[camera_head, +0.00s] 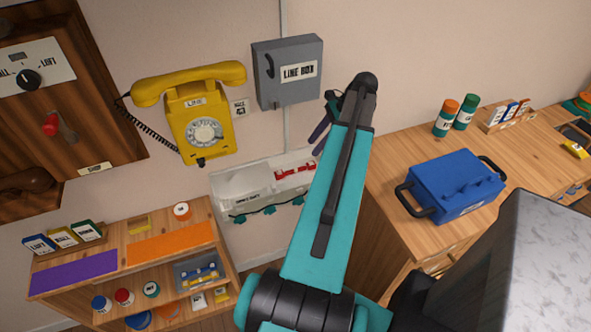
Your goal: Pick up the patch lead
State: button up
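I cannot single out the patch lead for certain. A red piece (296,171) lies in the right part of a white wall tray (226,205) and could be it; my arm partly covers that end of the tray. Blue and yellow pieces (203,273) also lie in a grey bin on the low shelf, too small to name. My teal and black arm rises up the middle of the view. My gripper (322,128) shows only in part beside the arm's upper end, in front of the wall below the line box. Its fingertips are not clear.
A yellow dial phone (201,125) and a grey line box (289,72) hang on the wall. A low wooden shelf (172,210) stands at left. The wall between phone and tray is clear.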

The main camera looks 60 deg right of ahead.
jog(key=p, duration=0.1)
send_near(296, 169)
jog(key=shift+x, duration=1.15)
jog(key=shift+w+a+f, duration=0.1)
jog(key=shift+w+a, duration=0.15)
jog(key=shift+p+x, duration=1.35)
jog(key=shift+x, duration=1.25)
jog(key=shift+s+d+f, duration=0.1)
jog(key=shift+s+f, duration=0.05)
jog(key=shift+s, duration=0.05)
jog(key=shift+c, duration=0.4)
grip_shut()
